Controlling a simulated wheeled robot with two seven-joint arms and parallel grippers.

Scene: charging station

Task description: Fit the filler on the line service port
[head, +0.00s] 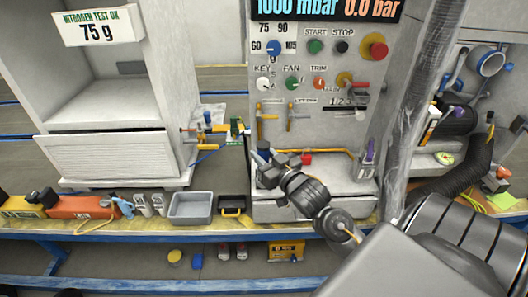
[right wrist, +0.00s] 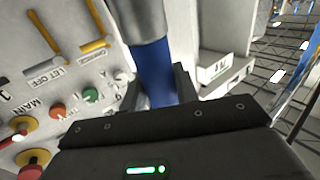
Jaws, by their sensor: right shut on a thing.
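My right gripper (head: 262,163) is in front of the charging station's control panel, at its left edge. In the right wrist view it is shut on a filler (right wrist: 154,72), a blue cylinder with a grey upper part. In the head view the filler is mostly hidden by the gripper. Small valves and fittings (head: 236,129), green, yellow and blue, stick out between the white cabinet and the panel, just left of and beyond the gripper. I cannot tell which is the line service port, and I see no clear contact with them. My left gripper is out of view.
The control panel (head: 330,62) has knobs, buttons and yellow levers. A white cabinet (head: 110,155) stands on the left. A grey tray (head: 190,207) and a black and yellow bin (head: 234,208) sit along the front ledge. A plastic-wrapped column (head: 415,110) rises at right.

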